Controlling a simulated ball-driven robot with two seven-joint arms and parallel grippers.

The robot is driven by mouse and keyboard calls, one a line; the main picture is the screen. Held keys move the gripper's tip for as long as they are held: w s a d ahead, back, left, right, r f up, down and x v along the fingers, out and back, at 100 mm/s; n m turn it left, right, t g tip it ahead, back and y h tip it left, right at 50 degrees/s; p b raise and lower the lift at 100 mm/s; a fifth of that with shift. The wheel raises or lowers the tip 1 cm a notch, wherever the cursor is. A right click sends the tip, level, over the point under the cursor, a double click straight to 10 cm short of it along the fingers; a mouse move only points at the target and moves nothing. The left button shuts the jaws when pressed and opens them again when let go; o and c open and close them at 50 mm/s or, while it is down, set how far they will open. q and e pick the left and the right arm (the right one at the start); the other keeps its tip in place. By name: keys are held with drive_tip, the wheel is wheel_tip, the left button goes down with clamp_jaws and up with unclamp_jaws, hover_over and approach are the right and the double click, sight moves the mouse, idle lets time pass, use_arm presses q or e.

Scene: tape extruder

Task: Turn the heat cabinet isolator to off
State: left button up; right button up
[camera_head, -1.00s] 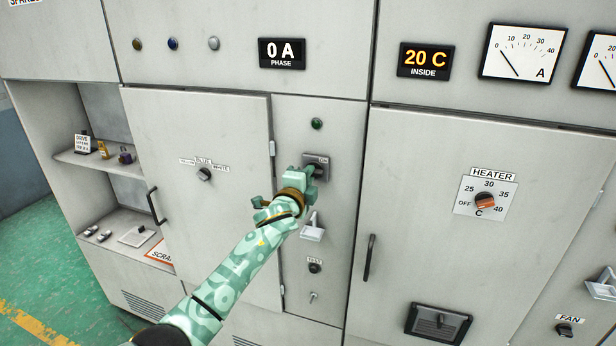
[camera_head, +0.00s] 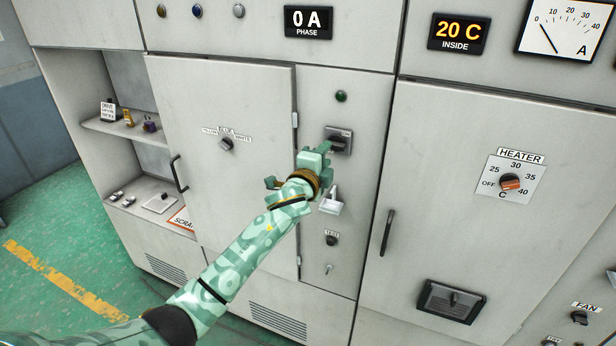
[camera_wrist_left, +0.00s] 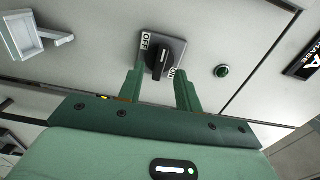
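The isolator (camera_head: 338,139) is a dark rotary handle on a grey square plate, on the narrow panel between two cabinet doors. In the left wrist view its black handle (camera_wrist_left: 161,56) sits between an OFF label on the left and an ON label at the lower right. My left gripper (camera_head: 322,152) is just below and left of it in the head view. In the left wrist view the left gripper (camera_wrist_left: 160,82) is open, its two fingers apart and empty, with the handle just beyond and between the tips. Contact cannot be told. My right gripper is not in view.
A white bracket (camera_head: 331,205) juts out below the isolator, near my left wrist; it also shows in the left wrist view (camera_wrist_left: 35,40). A green lamp (camera_head: 341,96) is above. Door handles (camera_head: 387,232) and (camera_head: 179,174) project on both sides. A heater dial (camera_head: 510,183) is farther right.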

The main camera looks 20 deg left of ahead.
use_arm(q)
drive_tip(key=s, duration=1.2)
drive_tip(key=shift+s+a, duration=0.25)
drive_tip(key=shift+s, duration=0.1)
